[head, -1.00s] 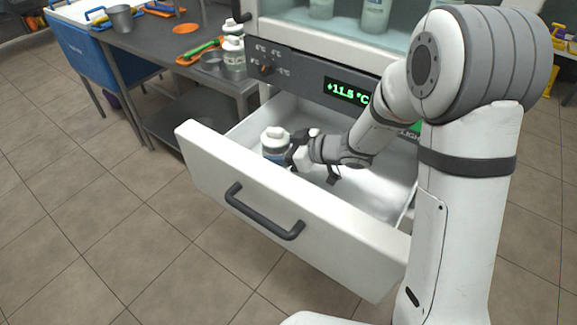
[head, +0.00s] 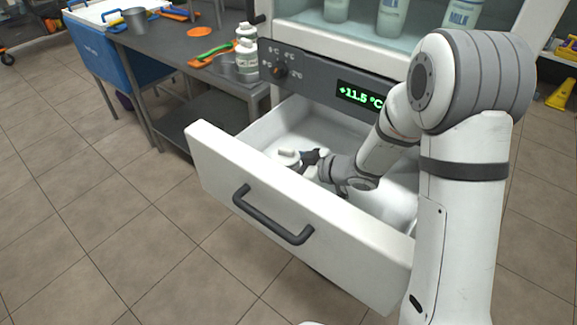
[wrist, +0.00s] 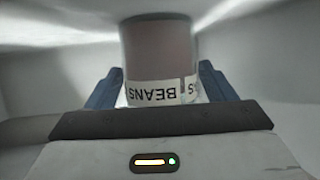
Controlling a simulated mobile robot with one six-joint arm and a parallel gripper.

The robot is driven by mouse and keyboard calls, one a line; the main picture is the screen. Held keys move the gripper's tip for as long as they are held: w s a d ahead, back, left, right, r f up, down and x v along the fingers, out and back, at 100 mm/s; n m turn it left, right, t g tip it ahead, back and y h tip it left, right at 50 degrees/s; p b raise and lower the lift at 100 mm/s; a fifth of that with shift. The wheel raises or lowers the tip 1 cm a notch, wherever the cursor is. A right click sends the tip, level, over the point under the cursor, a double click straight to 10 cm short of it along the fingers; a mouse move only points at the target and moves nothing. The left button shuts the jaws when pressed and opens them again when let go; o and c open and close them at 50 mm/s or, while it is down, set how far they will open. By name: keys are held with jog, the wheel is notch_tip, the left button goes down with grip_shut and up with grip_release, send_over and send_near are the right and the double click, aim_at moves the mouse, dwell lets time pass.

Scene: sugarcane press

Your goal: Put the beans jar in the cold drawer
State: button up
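The beans jar (wrist: 160,60) is between my gripper's two blue fingers in the wrist view, with its "BEANS" label upside down. The fingers lie close against both sides of it. In the head view only the white lid and top of the beans jar (head: 288,157) show, inside the cold drawer (head: 232,172), low behind its front wall. My gripper (head: 303,160) reaches into the drawer from the right, at the jar's side. The drawer is pulled open. The jar's base is hidden, so I cannot tell if it touches the drawer floor.
The fridge panel (head: 315,82) above the drawer reads +11.5 °C, with milk bottles (head: 391,18) behind glass above. A grey table (head: 170,45) on the left holds white jars (head: 247,55) and tools. The drawer's right part is bare around my arm.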

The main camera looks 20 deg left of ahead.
jog(key=shift+o, duration=0.8)
jog(key=shift+d+r, duration=0.1)
jog(key=shift+r, duration=0.15)
jog(key=p+v, duration=0.2)
jog(key=v, duration=0.9)
jog(key=shift+d+p, duration=0.4)
jog(key=shift+s+r, duration=0.1)
